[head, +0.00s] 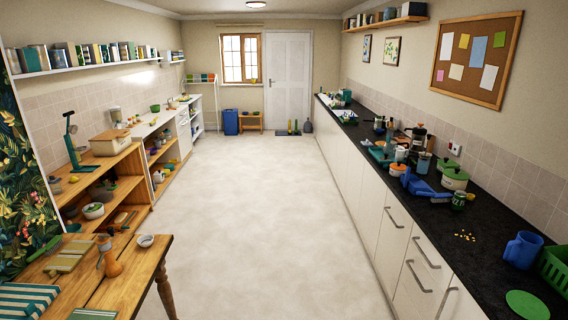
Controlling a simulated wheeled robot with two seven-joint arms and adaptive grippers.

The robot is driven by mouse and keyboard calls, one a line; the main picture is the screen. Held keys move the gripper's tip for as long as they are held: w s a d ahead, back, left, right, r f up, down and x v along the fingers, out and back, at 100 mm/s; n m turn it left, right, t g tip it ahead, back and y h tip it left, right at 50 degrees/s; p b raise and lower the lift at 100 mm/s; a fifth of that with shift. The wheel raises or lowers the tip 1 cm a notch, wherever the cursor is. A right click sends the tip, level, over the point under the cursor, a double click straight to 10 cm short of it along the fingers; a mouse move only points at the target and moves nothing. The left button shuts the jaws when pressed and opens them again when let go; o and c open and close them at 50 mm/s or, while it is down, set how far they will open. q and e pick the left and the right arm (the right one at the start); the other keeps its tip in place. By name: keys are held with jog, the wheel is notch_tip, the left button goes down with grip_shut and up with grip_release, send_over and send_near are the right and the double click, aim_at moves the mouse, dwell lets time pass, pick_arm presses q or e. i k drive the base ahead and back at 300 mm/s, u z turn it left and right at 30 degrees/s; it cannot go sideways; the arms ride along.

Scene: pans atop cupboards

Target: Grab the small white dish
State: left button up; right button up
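A small white dish (145,241) sits upright near the right far edge of the wooden table (124,290) at the lower left of the head view. It looks round and shallow, with a darker inside. An orange and dark grinder-like object (110,262) stands to its left, apart from it. Neither of my grippers shows in this view.
A striped cloth (27,298) and boards lie on the table. A wooden shelf unit (128,165) with bowls stands behind it. The pale floor (265,220) between is clear.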

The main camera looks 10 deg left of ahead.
aim_at(144, 240)
jog(key=u, duration=0.1)
jog(key=i, duration=1.85)
jog(key=u, duration=1.25)
jog(key=i, duration=1.3)
jog(key=u, duration=1.25)
jog(key=i, duration=0.3)
jog(key=u, duration=0.05)
